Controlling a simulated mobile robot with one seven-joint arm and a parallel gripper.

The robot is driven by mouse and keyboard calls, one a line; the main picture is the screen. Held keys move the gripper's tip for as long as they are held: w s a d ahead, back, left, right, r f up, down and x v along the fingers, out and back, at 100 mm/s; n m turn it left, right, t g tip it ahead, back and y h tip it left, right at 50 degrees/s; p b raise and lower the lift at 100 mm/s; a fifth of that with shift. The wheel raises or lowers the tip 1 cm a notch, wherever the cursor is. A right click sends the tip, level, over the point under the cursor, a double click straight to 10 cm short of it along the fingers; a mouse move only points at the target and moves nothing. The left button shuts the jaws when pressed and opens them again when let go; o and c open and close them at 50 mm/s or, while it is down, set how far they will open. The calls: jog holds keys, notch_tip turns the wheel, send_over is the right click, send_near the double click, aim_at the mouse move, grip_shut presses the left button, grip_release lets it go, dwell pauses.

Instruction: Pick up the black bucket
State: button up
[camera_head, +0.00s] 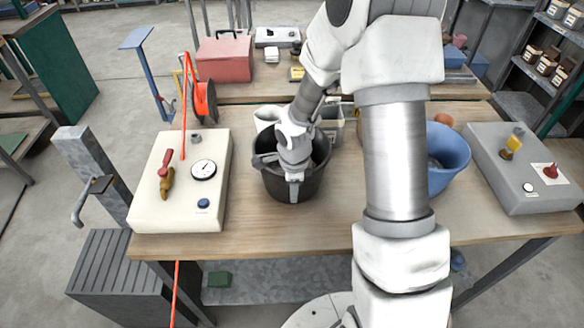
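The black bucket (274,183) stands upright on the wooden table, near its front edge and left of my arm's lower links. My gripper (294,188) is at the front side of the bucket, pointing down at its near wall and rim. A grey finger shows against the outside of the wall. The other finger is hidden, so I cannot tell whether the gripper is open or shut on the wall. My wrist covers much of the bucket's opening.
A white control box (190,215) with a gauge stands left of the bucket. A blue bucket (447,160) and a grey box (515,190) stand to the right, beyond my arm. A white container (266,117) and a grey bin (331,123) stand close behind. Bare tabletop (270,235) lies in front.

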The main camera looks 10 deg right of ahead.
grip_shut()
dwell(1.1)
jog(key=shift+w+r, duration=0.1)
